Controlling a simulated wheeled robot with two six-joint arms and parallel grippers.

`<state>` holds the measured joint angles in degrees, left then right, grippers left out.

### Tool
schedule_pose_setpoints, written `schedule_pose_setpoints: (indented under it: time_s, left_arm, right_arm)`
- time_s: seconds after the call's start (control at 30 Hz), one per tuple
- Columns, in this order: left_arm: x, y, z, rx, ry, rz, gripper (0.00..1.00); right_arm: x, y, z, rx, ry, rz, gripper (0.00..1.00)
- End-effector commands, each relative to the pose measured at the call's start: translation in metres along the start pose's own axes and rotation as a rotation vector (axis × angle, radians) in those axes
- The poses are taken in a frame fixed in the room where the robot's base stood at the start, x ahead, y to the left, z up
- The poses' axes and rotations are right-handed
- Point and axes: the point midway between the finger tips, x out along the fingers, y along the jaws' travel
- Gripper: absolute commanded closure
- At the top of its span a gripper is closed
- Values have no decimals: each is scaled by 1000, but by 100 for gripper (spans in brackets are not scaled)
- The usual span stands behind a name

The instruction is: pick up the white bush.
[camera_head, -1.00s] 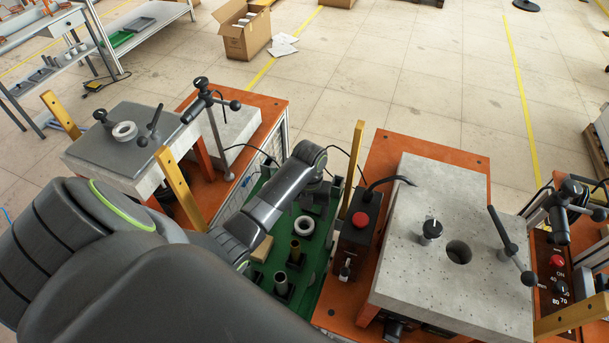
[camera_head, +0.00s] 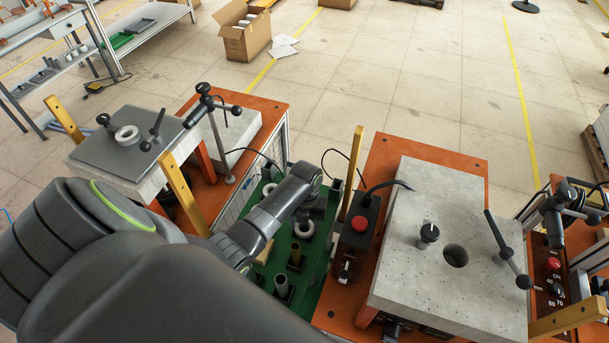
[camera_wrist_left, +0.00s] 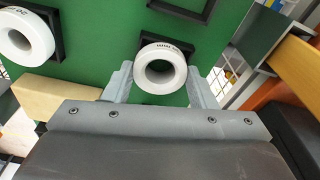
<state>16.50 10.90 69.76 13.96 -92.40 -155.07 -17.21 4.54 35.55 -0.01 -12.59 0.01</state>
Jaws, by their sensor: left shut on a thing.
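A white bush (camera_wrist_left: 160,52) with dark printing sits between the two fingers of my left gripper (camera_wrist_left: 160,82) in the left wrist view. The gripper is shut on it, one finger on each side. A dark square holder on the green tray (camera_wrist_left: 105,22) shows behind it; I cannot tell whether the bush is clear of it. A second white bush (camera_wrist_left: 22,58) lies in a dark holder at the left, and shows in the head view (camera_head: 304,237). In the head view my left gripper (camera_head: 308,208) points down over the tray, its bush mostly hidden.
A tan block (camera_wrist_left: 55,91) lies on the tray beside the gripper. A yellow post (camera_head: 350,178) and a box with a red button (camera_head: 359,224) stand close on the right. A concrete-like block with a hole (camera_head: 410,265) lies further right. My right gripper is not seen.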

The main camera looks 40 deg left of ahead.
Motion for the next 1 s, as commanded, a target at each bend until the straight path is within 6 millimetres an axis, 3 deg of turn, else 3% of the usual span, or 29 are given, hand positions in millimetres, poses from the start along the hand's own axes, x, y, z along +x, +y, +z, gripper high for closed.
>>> schedule_pose_setpoints:
  time_s: [0.1, 0.43, 1.0]
  left_arm:
    - [0, 0, 0, 0, -1, 0, 75]
    - [-8, 0, 0, 0, -2, 0, 75]
    - [-92, 0, -10, 0, -3, -1, 75]
  right_arm:
    - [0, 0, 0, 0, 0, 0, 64]
    - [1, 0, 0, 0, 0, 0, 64]
    - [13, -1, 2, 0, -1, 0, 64]
